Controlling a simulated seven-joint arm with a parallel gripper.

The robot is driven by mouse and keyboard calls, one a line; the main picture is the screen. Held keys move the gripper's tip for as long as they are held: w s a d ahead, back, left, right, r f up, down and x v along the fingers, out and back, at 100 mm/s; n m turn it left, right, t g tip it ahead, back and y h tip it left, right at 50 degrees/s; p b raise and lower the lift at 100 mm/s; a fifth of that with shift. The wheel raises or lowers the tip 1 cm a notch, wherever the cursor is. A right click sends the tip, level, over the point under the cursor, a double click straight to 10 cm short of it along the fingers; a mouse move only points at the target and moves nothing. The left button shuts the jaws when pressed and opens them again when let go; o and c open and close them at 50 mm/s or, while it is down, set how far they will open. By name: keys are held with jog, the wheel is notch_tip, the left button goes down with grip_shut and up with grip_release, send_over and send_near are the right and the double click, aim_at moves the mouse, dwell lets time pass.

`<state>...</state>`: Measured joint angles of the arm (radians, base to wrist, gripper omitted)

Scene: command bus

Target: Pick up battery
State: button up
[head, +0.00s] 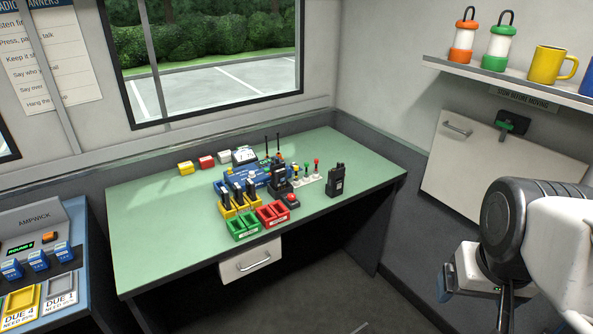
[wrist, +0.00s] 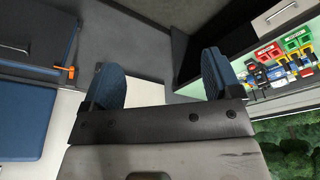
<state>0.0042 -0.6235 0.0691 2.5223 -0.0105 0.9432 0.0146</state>
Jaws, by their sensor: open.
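Several dark, upright battery-like packs (head: 238,191) stand in a yellow charger (head: 228,212) on the green desk. Blue packs with pale labels (head: 37,261) stand on the blue AMPWICK station at the far left. I cannot tell which of these is the battery meant. My gripper (wrist: 160,82) is open and empty, its two blue pads wide apart in the wrist view. In the head view my gripper (head: 452,292) hangs at the lower right, well away from the desk and touching nothing. In the wrist view the desk items are small, at the right edge.
On the green desk (head: 150,230) are green (head: 243,227) and red trays (head: 272,213), black radios (head: 336,180), a red button (head: 290,201) and small coloured boxes. A shelf (head: 510,78) with lanterns and mugs is at upper right. The desk's left part is clear.

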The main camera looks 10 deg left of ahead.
jog(key=w+a+r+n, duration=0.1)
jog(key=w+a+r, duration=0.2)
jog(key=w, duration=0.6)
jog(key=w+a+r+n, duration=0.2)
jog(key=w+a, duration=0.1)
jog(key=w, duration=0.7)
jog(key=n+g, duration=0.3)
jog(key=n, duration=0.3)
send_over(282, 172)
notch_tip(282, 172, down, 19)
jog(key=shift+s+f, duration=0.15)
jog(key=shift+f, duration=0.05)
jog(key=shift+f, duration=0.1)
jog(key=shift+f, duration=1.2)
jog(key=shift+f, duration=2.6)
